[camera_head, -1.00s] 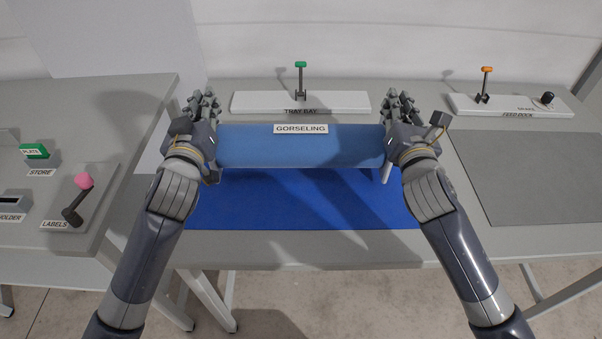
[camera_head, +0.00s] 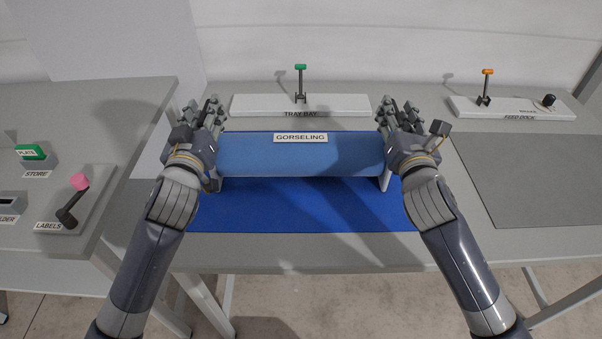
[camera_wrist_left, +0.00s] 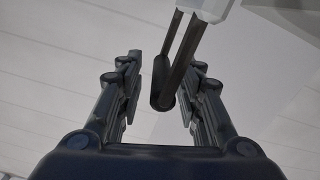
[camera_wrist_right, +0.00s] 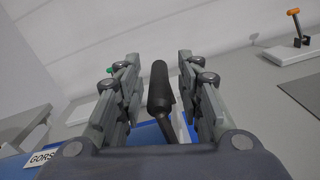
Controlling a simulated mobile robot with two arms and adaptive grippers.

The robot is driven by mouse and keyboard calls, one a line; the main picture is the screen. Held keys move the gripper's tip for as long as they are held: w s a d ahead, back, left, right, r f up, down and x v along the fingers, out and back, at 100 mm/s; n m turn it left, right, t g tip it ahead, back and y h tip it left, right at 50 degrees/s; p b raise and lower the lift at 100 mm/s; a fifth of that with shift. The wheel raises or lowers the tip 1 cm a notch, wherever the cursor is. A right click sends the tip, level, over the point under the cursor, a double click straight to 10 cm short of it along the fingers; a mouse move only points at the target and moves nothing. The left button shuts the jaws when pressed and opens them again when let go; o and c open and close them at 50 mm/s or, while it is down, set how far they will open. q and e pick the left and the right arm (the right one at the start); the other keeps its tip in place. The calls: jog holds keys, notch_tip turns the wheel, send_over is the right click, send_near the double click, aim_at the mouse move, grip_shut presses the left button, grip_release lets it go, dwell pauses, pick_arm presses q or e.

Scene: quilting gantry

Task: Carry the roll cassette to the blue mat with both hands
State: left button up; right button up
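The roll cassette (camera_head: 300,158), a blue roll with a GORSELING label and pale end plates, is level over the back part of the blue mat (camera_head: 270,212). Its end plates appear to rest on the mat. My left gripper (camera_head: 204,112) is at its left end and my right gripper (camera_head: 397,118) at its right end. In the left wrist view a dark handle (camera_wrist_left: 180,75) lies between open fingers, with gaps beside it. In the right wrist view the other dark handle (camera_wrist_right: 159,88) also lies between spread fingers. The roll's far side is hidden.
Behind the cassette is the white TRAY BAY base (camera_head: 345,104) with a green-topped lever. The FEED DOCK (camera_head: 500,105) with an orange-topped lever and a grey mat (camera_head: 535,180) are at right. A side table (camera_head: 110,110) at left holds a pink-knobbed LABELS lever (camera_head: 70,200).

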pick_arm(q)
jog(key=shift+s+f, duration=0.1)
jog(key=shift+s, duration=0.2)
jog(key=s, duration=1.1)
jog(key=shift+s, duration=0.2)
pick_arm(e)
jog(key=s, duration=1.2)
